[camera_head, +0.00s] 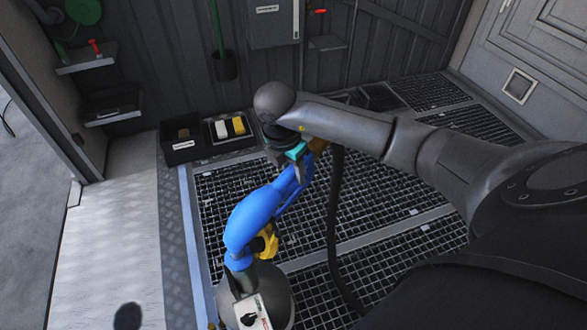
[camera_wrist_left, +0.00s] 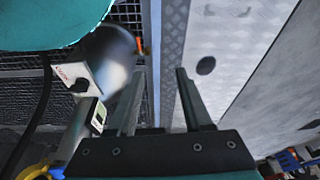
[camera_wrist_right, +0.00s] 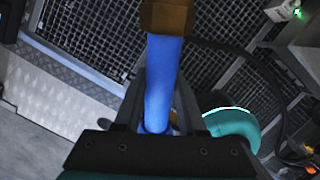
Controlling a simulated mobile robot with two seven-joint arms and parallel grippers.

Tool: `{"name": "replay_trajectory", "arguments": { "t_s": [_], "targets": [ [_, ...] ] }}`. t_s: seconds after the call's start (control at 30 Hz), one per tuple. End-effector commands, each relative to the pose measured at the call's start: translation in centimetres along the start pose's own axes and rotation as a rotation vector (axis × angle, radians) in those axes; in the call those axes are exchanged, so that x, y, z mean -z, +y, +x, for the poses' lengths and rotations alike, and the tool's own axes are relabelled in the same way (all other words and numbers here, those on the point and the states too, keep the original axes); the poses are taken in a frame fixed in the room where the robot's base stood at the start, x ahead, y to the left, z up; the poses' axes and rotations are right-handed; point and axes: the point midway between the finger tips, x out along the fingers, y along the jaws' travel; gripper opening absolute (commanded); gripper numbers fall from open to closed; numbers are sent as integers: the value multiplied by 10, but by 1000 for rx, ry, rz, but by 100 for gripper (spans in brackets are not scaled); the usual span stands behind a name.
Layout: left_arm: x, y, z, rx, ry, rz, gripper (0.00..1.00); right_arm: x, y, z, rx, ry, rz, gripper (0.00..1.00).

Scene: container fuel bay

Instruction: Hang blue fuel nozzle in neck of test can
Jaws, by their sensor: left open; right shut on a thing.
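The blue fuel nozzle (camera_head: 252,217) hangs from my right gripper (camera_head: 290,165), its lower end pointing down. Its yellow part (camera_head: 266,240) shows beside the body. My right gripper (camera_wrist_right: 155,115) is shut on the nozzle's blue handle (camera_wrist_right: 160,80), just below a brass fitting (camera_wrist_right: 165,18). A grey rounded can (camera_head: 275,285) stands directly under the nozzle; it also shows in the left wrist view (camera_wrist_left: 115,55). The can's neck is hidden, so I cannot tell whether the nozzle tip is inside it. My left gripper (camera_wrist_left: 160,75) is open and empty near the can.
A black hose (camera_head: 335,220) runs from the nozzle down over the floor grating (camera_head: 380,200). A white box with a black knob (camera_head: 252,312) sits in front of the can. A black bin (camera_head: 182,152) and a tray (camera_head: 215,143) lie by the back wall.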

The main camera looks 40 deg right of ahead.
Motion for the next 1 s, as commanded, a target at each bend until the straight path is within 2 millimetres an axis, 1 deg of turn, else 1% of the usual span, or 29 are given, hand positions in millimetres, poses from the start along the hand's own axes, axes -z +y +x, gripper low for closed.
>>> {"name": "replay_trajectory", "arguments": {
  "t_s": [0.1, 0.33, 0.37, 0.6, 0.67, 1.0],
  "targets": [
    [-1, 0, 4, 0, 0, 0, 50, 1, 1, 5, -3, 1, 0, 0],
    [-1, 0, 3, 0, 0, 0, 50, 1, 1, 4, -3, 1, 0, 0],
    [-1, 0, 3, 0, 0, 0, 50, 1, 1, 4, -2, 1, 0, 41],
    [-1, 0, 3, 0, 0, 0, 50, 1, 0, 5, -1, 0, 0, 68],
    [-1, 0, 3, 0, 0, 0, 50, 1, 0, 5, -1, 0, 0, 74],
    [-1, 0, 3, 0, 0, 0, 50, 1, -1, 6, 3, 0, -1, 74]
  ]
}}
